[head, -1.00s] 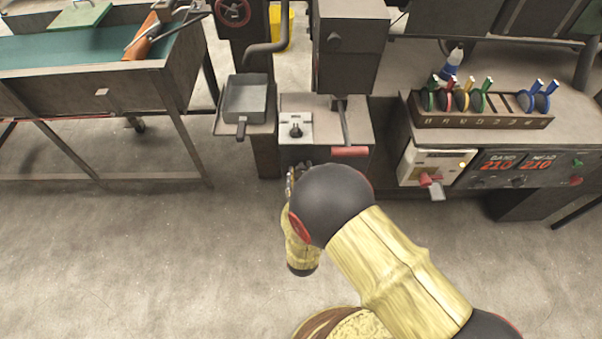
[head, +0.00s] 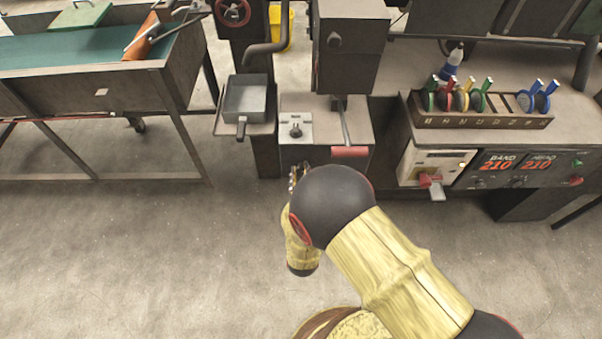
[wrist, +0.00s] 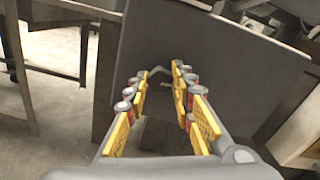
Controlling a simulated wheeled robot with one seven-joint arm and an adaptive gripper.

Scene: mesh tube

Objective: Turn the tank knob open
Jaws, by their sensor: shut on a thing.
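A dark grey box-like tank (head: 353,112) stands at the middle, with a pale plate and a black knob (head: 296,131) on its top left. My gripper (wrist: 161,76) is at the grey front face of the box in the wrist view, its yellow, red-and-grey-padded fingers around a small pale grey part, which looks like the tank knob (wrist: 157,71). The fingers are shut on it, with this part between the tips. The knob's turn angle cannot be made out. In the head view, my dark wrist joint hides most of the gripper and the part it holds.
A grey pan (head: 245,97) stands to the left. A control panel (head: 521,168) with red digits and a rack (head: 482,121) of coloured tools stand right. The floor in front is clear.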

